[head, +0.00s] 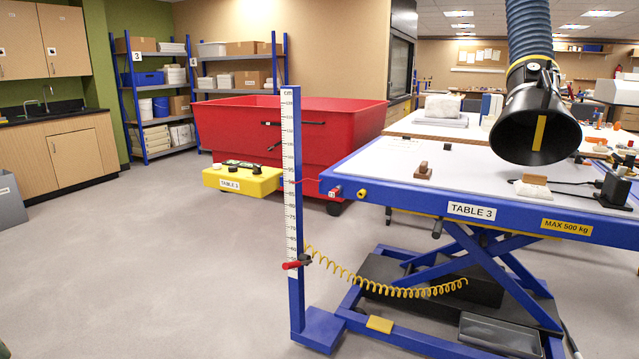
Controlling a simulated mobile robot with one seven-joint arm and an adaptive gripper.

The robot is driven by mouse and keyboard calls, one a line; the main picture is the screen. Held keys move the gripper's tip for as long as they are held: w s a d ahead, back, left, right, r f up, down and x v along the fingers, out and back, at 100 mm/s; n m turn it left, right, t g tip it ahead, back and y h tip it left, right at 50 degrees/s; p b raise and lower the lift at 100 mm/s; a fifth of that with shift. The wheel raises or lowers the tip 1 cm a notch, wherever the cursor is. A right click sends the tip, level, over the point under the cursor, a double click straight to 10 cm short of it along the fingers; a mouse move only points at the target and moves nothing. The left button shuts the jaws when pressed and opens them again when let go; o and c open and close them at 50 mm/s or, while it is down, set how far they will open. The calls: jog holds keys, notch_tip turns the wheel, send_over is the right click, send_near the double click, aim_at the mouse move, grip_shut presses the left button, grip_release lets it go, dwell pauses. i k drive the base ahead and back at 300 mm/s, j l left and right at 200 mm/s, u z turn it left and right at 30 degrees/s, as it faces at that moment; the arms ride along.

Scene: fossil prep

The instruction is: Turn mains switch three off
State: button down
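No part labelled as mains switch three can be made out. A yellow control box (241,180) labelled TABLE 3 is left of the blue-framed lift table (400,208), joined to it by a red cable. Small dark and green parts sit on top of the box; they are too small to read. The table's front edge also bears a TABLE 3 label (472,211). My gripper is not in view.
A blue height post (296,215) with a scale stands before the table's left end. A coiled yellow cord (400,288) hangs from it. A black extraction hood (536,120) hangs over the table. A red bin (290,130) stands behind. The floor (150,270) at left is clear.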

aim_at(258, 170)
jog(key=i+l+z, duration=0.15)
jog(key=z, duration=0.2)
jog(key=i+z, duration=0.65)
jog(key=u, duration=1.75)
